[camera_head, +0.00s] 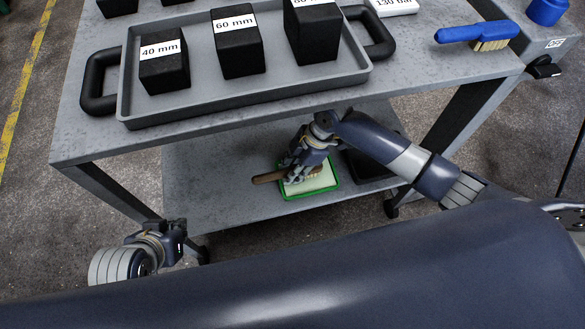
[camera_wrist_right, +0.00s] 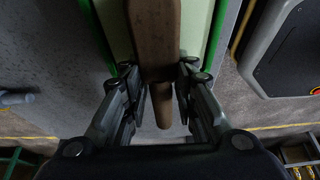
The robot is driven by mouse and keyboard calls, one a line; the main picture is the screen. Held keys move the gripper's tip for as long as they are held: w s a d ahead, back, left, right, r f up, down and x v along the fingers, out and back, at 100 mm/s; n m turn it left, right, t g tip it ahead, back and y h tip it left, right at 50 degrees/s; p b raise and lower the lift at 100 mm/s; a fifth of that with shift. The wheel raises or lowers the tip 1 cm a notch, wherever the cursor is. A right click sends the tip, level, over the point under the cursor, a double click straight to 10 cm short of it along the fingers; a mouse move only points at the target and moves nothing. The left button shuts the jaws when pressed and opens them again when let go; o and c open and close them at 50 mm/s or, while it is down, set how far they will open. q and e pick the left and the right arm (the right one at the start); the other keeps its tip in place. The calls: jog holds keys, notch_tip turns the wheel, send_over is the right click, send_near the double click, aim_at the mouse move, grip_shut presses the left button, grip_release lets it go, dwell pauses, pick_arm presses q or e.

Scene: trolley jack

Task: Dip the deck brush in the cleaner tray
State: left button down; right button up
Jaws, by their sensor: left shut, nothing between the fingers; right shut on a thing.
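The deck brush, with a brown wooden body, shows its handle (camera_head: 268,177) pointing left in the head view; its body (camera_wrist_right: 155,45) also fills the middle of the right wrist view. My right gripper (camera_head: 297,168) is shut on it, seen also in the right wrist view (camera_wrist_right: 160,92). The brush is over the green-rimmed cleaner tray (camera_head: 322,190), which has a pale inside and sits on the lower shelf. Pale bristles show over the tray; I cannot tell whether they touch its contents. My left gripper (camera_head: 176,238) is shut and empty, low at the left, apart from the trolley shelf.
The trolley's upper top (camera_head: 90,140) overhangs the lower shelf (camera_head: 215,190). It bears a grey tray (camera_head: 250,98) of black blocks and a blue brush (camera_head: 462,33). A black case (camera_head: 368,172) sits just right of the cleaner tray. The shelf's left part is clear.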

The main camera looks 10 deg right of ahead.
aim_at(286, 171)
pick_arm(q)
jog(key=shift+w+d+r+t, duration=0.15)
jog(key=shift+w+d+t, duration=0.05)
jog(key=shift+w+t, duration=0.25)
pick_arm(e)
jog(key=shift+f, duration=0.25)
dwell(1.0)
